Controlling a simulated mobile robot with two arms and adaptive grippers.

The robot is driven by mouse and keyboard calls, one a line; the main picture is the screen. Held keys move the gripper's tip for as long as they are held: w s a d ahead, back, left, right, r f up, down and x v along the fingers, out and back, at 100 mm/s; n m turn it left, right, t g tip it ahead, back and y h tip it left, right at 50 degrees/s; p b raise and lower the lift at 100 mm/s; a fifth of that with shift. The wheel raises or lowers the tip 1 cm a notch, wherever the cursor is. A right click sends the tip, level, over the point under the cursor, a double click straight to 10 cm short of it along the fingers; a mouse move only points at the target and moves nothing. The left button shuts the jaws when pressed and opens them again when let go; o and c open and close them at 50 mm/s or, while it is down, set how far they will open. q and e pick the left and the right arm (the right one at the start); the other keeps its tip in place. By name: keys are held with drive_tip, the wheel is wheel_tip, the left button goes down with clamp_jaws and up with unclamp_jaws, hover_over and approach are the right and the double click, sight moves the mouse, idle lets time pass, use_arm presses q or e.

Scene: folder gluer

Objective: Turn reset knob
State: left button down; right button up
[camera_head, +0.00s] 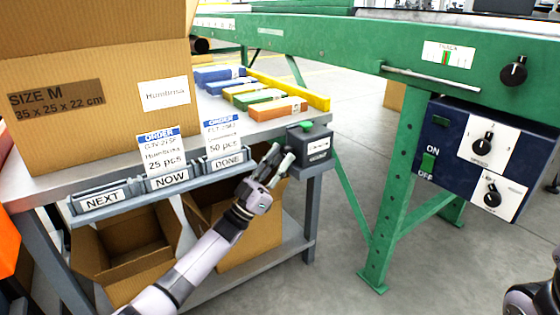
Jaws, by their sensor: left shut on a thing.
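A small dark grey box (309,146) with a green top piece and a white label stands at the right corner of the grey table. My left gripper (275,158) reaches up to the left side of this box, its fingers closed on what looks like the reset knob there. The knob itself is mostly hidden by the fingers, and its turn angle cannot be told. Part of my right arm (532,296) shows at the lower right edge; its gripper is out of view.
A rail of order cards (160,182) runs along the table front, left of my gripper. A large cardboard box (95,120) and several coloured cartons (262,97) stand on the table. A green machine frame (400,225) with a blue switch panel (452,135) is at right.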

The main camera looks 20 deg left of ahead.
use_arm(q)
drive_tip(key=c, duration=1.6)
unclamp_jaws()
drive_tip(key=shift+o, duration=0.2)
drive_tip(key=v, duration=1.2)
